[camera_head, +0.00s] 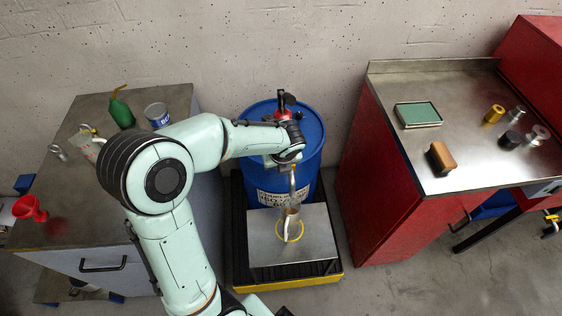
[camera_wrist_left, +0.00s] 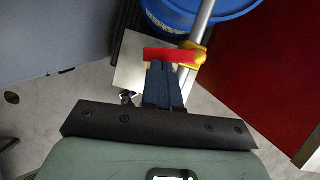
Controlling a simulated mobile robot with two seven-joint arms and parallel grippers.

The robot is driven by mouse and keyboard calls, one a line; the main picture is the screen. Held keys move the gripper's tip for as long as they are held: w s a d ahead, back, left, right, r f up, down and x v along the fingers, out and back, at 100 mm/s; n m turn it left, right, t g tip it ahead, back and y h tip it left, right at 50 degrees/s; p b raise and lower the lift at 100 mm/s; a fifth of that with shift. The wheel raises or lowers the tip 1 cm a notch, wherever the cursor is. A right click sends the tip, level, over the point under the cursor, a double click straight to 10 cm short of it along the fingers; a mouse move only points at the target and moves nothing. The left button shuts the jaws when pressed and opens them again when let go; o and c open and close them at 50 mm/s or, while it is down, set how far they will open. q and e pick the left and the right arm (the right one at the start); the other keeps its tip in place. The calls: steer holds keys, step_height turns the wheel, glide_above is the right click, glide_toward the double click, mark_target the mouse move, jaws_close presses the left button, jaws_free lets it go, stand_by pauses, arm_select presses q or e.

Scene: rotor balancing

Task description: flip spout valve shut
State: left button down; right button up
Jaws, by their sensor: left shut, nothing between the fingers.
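The blue drum (camera_head: 255,185) stands upright in the middle, with a red and black pump head (camera_head: 284,108) on top. Its metal spout pipe (camera_wrist_left: 202,22) carries a yellow valve body (camera_wrist_left: 190,55) with a red lever (camera_wrist_left: 165,56). The lever sticks out sideways, roughly across the pipe. My left gripper (camera_wrist_left: 160,70) is shut and empty, its dark blue fingertips right at the lever; whether they touch it I cannot tell. In the head view my wrist hides the valve. My right gripper is not in view.
The drum stands on a black and yellow pallet with a steel plate (camera_head: 262,250). A left bench (camera_head: 65,195) holds a green oil can (camera_head: 121,112), a tin (camera_head: 157,115) and a red funnel (camera_head: 30,208). A red cabinet (camera_head: 375,190) with a steel top stands at right.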

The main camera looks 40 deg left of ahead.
arm_select(q)
steer(key=shift+w+p, duration=0.3)
steer(key=shift+w, duration=0.55)
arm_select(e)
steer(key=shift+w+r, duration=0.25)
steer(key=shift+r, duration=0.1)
arm_select(q)
steer(key=shift+s+d, duration=0.1)
steer(key=shift+d, duration=0.05)
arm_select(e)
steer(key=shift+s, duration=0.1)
